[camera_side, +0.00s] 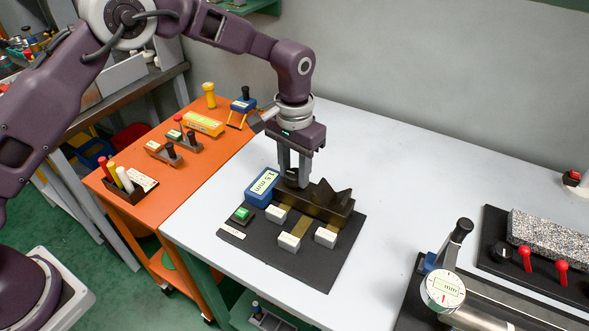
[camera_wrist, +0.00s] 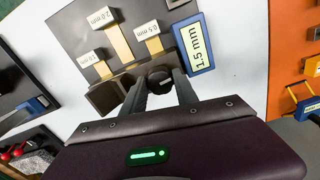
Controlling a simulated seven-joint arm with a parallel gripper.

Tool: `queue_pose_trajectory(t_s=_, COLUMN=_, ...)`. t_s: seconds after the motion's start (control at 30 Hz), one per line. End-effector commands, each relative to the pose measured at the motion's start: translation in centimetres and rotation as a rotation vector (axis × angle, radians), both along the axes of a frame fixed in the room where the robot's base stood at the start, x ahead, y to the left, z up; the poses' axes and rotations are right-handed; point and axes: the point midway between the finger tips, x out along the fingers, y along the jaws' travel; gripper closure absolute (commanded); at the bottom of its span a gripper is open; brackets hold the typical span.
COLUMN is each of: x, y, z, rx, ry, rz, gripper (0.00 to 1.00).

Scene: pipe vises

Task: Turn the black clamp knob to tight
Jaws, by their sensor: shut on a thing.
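The black clamp knob (camera_wrist: 160,77) shows between my fingertips in the wrist view, at the end of the dark vise block (camera_side: 325,204). In the side view the knob is a small dark round shape (camera_side: 292,175), partly hidden by the fingers. My gripper (camera_side: 293,180) points straight down with its fingers on both sides of the knob; the wrist view shows the same gripper (camera_wrist: 162,84). It is shut on the knob. The block has V-shaped notches on top and sits on a black base plate (camera_side: 326,270). No tightness mark on the knob can be read.
A blue block labelled 1.5 mm (camera_side: 262,187) stands close left of my gripper. Several white-labelled tabs (camera_side: 289,241) and a green button (camera_side: 241,214) are on the plate. An orange bench (camera_side: 130,194) is left; a gauge (camera_side: 443,290) and red levers (camera_side: 525,258) are right. White table between is clear.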

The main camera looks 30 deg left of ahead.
Motion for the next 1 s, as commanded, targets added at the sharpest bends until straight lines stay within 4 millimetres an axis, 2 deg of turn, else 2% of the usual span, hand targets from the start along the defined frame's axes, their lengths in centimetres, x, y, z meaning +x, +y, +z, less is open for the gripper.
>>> queue_pose_trajectory(t_s=1.0, x=0.11, y=-0.05, z=0.16, rx=-0.001, ry=-0.005, rz=-0.961, gripper=1.00)
